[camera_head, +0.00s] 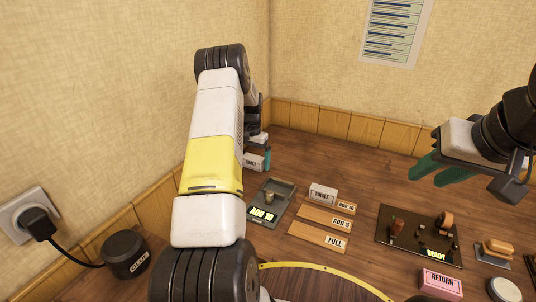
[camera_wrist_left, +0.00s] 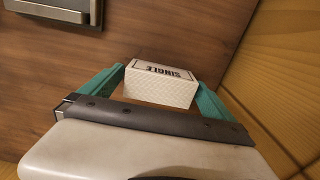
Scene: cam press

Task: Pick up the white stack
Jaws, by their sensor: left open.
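A white stack (camera_head: 253,161) with a SINGLE label sits on the table near the back wall, partly hidden by my left arm in the head view. In the left wrist view the white stack (camera_wrist_left: 160,86) lies between the teal fingers of my left gripper (camera_wrist_left: 158,98). My left gripper (camera_head: 258,155) is open around it, with a gap visible at least on the right side. Another white SINGLE stack (camera_head: 323,193) stands at the end of a wooden strip. My right gripper (camera_head: 437,174) is empty, with its teal fingers apart, above the table at the right.
A dark grey tray (camera_head: 285,188) with a lit display stands right of my left forearm. Wooden strips marked ADD and FULL (camera_head: 318,237) lie mid-table. A dark READY board (camera_head: 393,249) and a pink RETURN block (camera_head: 440,282) are at the right. Walls close in behind and left.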

